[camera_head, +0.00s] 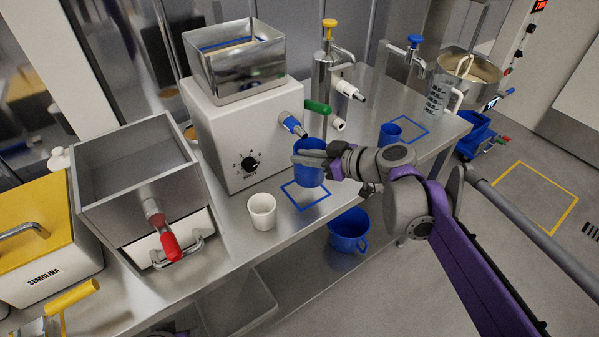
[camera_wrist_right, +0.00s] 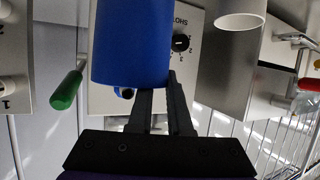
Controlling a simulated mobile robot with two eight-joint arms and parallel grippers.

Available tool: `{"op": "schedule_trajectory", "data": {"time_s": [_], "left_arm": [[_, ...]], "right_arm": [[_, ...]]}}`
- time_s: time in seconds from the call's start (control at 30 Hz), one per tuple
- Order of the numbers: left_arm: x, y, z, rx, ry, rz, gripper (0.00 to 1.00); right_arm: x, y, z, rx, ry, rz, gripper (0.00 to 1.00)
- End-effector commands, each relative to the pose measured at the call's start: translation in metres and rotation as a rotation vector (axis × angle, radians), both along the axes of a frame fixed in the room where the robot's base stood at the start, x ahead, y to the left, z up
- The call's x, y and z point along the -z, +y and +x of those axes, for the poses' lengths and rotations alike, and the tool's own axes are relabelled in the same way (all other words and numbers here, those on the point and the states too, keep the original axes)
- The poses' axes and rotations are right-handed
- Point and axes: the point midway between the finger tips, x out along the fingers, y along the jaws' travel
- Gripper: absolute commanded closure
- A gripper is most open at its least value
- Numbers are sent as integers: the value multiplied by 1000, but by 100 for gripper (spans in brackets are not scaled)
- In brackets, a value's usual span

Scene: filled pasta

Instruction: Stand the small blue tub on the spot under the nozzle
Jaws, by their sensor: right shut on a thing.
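The small blue tub (camera_head: 308,174) is upright just below the blue-tipped nozzle (camera_head: 292,125) of the white machine. My right gripper (camera_head: 312,157) is shut on it from the right. In the right wrist view the blue tub (camera_wrist_right: 132,40) stands at the tips of my right gripper's fingers (camera_wrist_right: 162,88). The blue square outline (camera_head: 305,206) on the steel table marks the spot under the nozzle. The tub overlaps its back part in the picture. I cannot tell whether the tub's base touches the table. My left gripper is not in view.
A white cup (camera_head: 262,212) stands left of the outline, near the table's front edge. A green-handled lever (camera_head: 317,107) sticks out beside the nozzle. A blue bucket (camera_head: 345,243) is below the table edge.

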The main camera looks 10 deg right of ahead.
Motion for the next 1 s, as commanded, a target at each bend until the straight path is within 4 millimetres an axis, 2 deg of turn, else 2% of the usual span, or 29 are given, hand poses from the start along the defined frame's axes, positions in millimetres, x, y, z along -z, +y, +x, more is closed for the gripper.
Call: {"op": "schedule_trajectory", "data": {"time_s": [0.03,0.1,0.2,0.43,0.6,0.9,0.93,1.0], "left_arm": [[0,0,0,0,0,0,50],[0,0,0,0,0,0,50],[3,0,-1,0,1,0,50],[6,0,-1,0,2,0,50],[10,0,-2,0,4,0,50],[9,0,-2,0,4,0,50],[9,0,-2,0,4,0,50],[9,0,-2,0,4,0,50]], "right_arm": [[0,4,11,-2,-1,1,100],[4,7,19,-2,-1,-1,100],[20,6,17,0,0,-1,100],[40,6,16,1,-1,-1,100],[65,6,16,1,0,0,100],[70,7,20,1,-1,-1,100],[70,7,20,1,0,-2,78],[70,7,20,1,0,-2,65]]}}
